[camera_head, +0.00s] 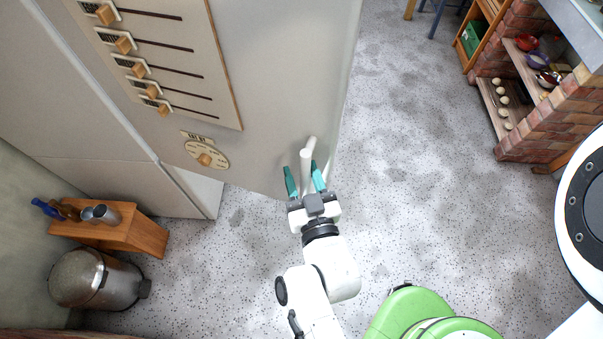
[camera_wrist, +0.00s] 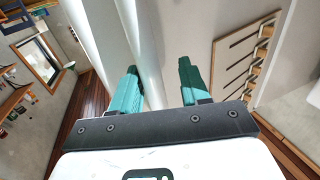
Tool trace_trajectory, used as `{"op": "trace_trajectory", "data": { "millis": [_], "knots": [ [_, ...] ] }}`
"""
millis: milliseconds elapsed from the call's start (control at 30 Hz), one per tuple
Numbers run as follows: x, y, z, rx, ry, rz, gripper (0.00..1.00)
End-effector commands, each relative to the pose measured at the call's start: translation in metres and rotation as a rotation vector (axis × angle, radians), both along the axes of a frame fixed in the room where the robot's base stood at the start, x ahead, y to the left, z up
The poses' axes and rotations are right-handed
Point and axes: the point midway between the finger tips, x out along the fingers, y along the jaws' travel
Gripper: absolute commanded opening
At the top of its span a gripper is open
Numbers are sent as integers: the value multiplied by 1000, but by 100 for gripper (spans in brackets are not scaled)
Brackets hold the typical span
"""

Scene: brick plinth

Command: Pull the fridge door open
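The fridge door (camera_head: 270,90) is a large pale grey panel in the upper middle of the head view. Its white bar handle (camera_head: 306,162) stands out near the door's lower right edge. My gripper (camera_head: 305,178) is at the handle, with its teal fingers apart and one on each side of the bar. In the wrist view my gripper (camera_wrist: 158,85) also has its fingers apart. A pale bar (camera_wrist: 150,50) runs between them, closer to the left finger, with a clear gap to the right finger. I cannot tell whether either finger touches it.
The door carries a slider panel (camera_head: 165,60) and a dial (camera_head: 206,155). A wooden stand (camera_head: 125,230) and metal bin (camera_head: 97,278) are at lower left. A brick plinth with shelves (camera_head: 555,115) is at upper right. Speckled floor (camera_head: 420,150) is clear between.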

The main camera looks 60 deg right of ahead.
Motion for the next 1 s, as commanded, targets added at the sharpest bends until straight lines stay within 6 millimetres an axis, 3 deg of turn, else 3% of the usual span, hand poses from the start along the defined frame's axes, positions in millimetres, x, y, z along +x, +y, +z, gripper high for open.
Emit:
{"op": "trace_trajectory", "data": {
  "millis": [233,700,1000],
  "knots": [
    [-13,11,-3,3,2,0,46],
    [-73,62,-1,2,2,3,46],
    [-83,70,0,0,0,1,46]
  ]
}}
